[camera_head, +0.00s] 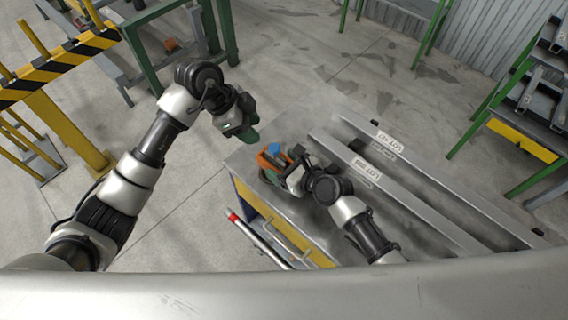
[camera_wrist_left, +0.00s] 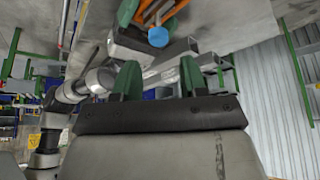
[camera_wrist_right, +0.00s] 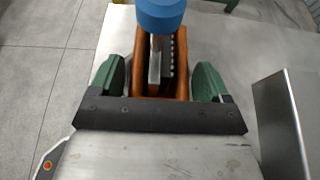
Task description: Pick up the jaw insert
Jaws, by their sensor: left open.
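A grey toothed metal piece, which looks like the jaw insert (camera_wrist_right: 172,65), stands inside an orange-brown holder (camera_wrist_right: 142,65) in the right wrist view. A blue round knob (camera_wrist_right: 160,14) on a grey shaft rises in front of it and partly hides it. In the head view, the holder (camera_head: 264,160) and blue knob (camera_head: 274,148) are at the table's far left corner. My right gripper (camera_wrist_right: 159,80) is open, its green fingers on either side of the holder with gaps showing. My left gripper (camera_head: 246,128) is open and empty, above and left of the table corner.
The grey table (camera_head: 318,212) carries two long metal rails (camera_head: 395,190) with white labels. A red-tipped bar (camera_head: 258,240) and a handle are on its left side. A yellow-black barrier (camera_head: 60,62) stands at left, and green-legged racks stand at right. Open floor lies between.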

